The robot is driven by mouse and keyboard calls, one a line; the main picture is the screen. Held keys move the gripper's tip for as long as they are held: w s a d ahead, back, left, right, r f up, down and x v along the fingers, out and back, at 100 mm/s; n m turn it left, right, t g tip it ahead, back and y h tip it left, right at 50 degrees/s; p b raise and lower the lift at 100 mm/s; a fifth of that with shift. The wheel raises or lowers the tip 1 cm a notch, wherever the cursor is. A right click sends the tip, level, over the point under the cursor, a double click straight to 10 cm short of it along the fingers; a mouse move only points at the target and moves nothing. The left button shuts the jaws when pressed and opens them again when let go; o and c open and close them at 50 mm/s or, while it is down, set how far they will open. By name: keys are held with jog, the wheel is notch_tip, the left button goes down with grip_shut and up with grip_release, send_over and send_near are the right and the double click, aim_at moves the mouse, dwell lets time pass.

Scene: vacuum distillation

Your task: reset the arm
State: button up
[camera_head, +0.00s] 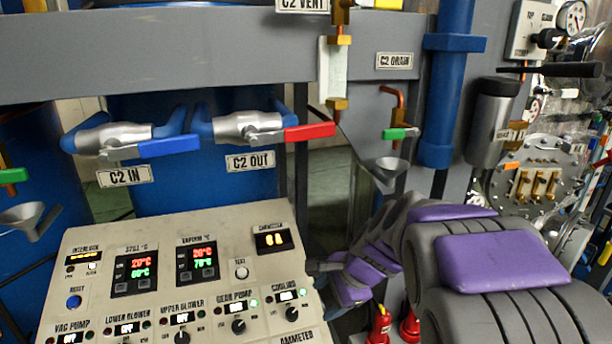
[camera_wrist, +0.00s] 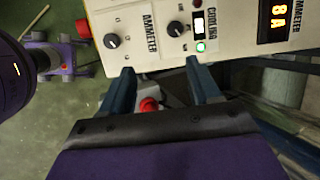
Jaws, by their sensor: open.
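My gripper (camera_wrist: 157,74) is open in the wrist view. Its two dark blue fingers stand apart with nothing held between them. The fingertips appear beside the lower edge of the control panel (camera_wrist: 235,42); I cannot tell whether they touch it. In the head view my grey and purple arm fills the lower right, bent beside the panel's right edge. My gripper's fingers cannot be made out clearly there.
The control panel (camera_head: 82,250) with knobs and displays stands at lower left in the head view. Above are valves with a blue handle (camera_head: 168,146) and a red handle (camera_head: 310,131). A blue pipe (camera_head: 440,110) and a funnel (camera_head: 387,168) are near my arm. Green floor (camera_wrist: 60,120) shows below.

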jog(key=s+d+f+n+g+h+b, duration=0.1)
jog(key=s+d+f+n+b, duration=0.2)
jog(key=s+f, duration=0.4)
jog(key=s+d+f+n+g+h+b, duration=0.2)
jog(key=s+f+n+b, duration=0.4)
jog(key=s, duration=0.8)
jog(key=s+d+f+n+g+h+b, duration=0.1)
jog(key=s+f+n+b, duration=0.4)
jog(key=s, duration=0.6)
notch_tip(320, 180, down, 3)
jog(key=d+g+b, duration=0.1)
jog(key=d+b, duration=0.1)
jog(key=shift+s+d+h, duration=0.25)
jog(key=shift+d+h, duration=0.05)
jog(key=shift+h, duration=0.1)
